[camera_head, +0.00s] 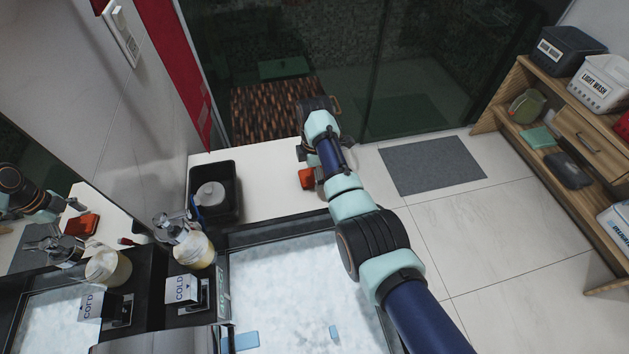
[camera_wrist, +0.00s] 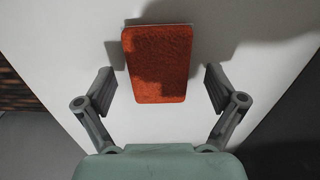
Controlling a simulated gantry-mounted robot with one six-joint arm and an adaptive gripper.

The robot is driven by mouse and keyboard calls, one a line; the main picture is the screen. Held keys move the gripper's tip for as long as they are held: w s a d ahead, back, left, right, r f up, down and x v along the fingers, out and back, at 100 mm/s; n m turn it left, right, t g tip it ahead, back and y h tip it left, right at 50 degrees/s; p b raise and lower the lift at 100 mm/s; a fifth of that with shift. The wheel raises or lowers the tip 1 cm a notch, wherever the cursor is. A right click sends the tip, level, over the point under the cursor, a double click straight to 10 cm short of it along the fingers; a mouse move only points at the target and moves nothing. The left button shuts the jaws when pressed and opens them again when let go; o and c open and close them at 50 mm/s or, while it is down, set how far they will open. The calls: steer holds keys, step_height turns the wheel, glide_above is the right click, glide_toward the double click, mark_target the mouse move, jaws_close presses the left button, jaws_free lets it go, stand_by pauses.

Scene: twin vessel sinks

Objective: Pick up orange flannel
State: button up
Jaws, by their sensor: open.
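The orange flannel (camera_head: 307,179) lies on the white counter (camera_head: 262,187) beyond the sink, near the counter's right end. In the wrist view the flannel (camera_wrist: 158,65) is a flat orange-red rectangle with rounded corners. My gripper (camera_wrist: 159,88) is open, with one finger on each side of the flannel and a gap to both. The fingers do not touch it. In the head view my gripper (camera_head: 302,153) is at the flannel, partly hidden by my arm. I cannot tell its exact height above the counter.
A black bin (camera_head: 215,192) holding a light container stands left on the counter. A soap bottle (camera_head: 193,249) and a COLD-marked tap block (camera_head: 182,289) are beside the foamy sink (camera_head: 295,285). A mirror (camera_head: 60,230) is at left. Shelves (camera_head: 560,130) stand at far right.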

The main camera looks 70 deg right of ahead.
steer(key=shift+f, duration=0.2)
steer(key=c, duration=1)
step_height(320, 180, up, 20)
steer(key=p, duration=0.9)
steer(key=shift+r, duration=0.2)
steer(key=shift+c, duration=0.2)
